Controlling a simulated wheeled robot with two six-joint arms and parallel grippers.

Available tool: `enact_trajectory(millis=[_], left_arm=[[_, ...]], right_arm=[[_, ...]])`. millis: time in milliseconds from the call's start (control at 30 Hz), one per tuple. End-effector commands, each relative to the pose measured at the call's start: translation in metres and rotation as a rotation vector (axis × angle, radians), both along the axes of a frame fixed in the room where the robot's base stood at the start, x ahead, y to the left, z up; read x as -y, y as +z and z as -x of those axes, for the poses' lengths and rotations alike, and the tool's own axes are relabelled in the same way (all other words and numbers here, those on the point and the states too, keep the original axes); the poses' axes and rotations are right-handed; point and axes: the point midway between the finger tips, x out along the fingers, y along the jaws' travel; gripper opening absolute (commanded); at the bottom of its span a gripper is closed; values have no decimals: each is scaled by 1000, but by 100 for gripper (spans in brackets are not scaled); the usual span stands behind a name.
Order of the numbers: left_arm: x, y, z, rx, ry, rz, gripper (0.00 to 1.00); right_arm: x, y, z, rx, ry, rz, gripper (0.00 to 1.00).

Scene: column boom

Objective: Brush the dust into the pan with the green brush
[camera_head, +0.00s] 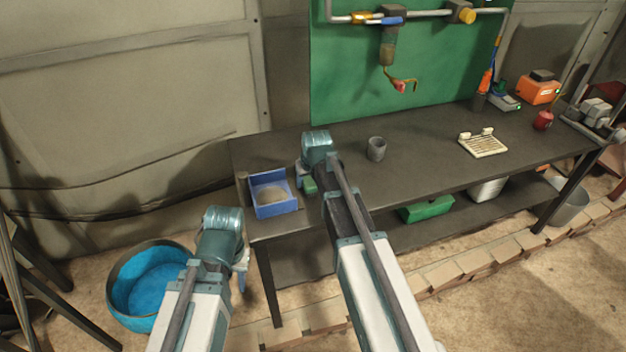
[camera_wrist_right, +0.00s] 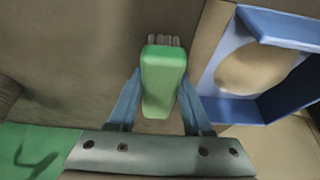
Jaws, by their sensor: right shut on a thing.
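The green brush (camera_wrist_right: 163,85) is between the fingers of my right gripper (camera_wrist_right: 160,95), which is shut on it; its grey bristles (camera_wrist_right: 163,41) point away from the wrist. In the head view the brush (camera_head: 310,186) shows just right of the blue pan (camera_head: 262,181), low over the table. The pan, open-sided with raised blue walls, also shows in the wrist view (camera_wrist_right: 285,28). A tan oval patch, apparently dust (camera_head: 271,195), lies within the pan's outline. My left gripper (camera_head: 242,272) hangs in front of the table's left end, its fingers mostly hidden.
A grey cup (camera_head: 376,149) stands right of my right arm on the dark table (camera_head: 420,155). A cream tray-like item (camera_head: 483,145) lies further right. A blue-lined tub (camera_head: 150,285) stands on the floor at left. The table between cup and cream item is clear.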

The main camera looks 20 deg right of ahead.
Motion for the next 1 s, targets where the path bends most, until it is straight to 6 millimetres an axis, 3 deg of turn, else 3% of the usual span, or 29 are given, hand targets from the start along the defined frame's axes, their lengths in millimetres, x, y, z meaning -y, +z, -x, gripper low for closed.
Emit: enact_trajectory(millis=[133, 500, 1000], left_arm=[[0, 0, 0, 0, 0, 0, 37], [0, 3, 0, 0, 0, 0, 37], [0, 49, 0, 0, 0, 0, 37]], right_arm=[[-10, 0, 0, 1, 0, 0, 0], [-10, 3, 0, 1, -1, 0, 0], [-10, 49, 0, 1, -1, 0, 0]])
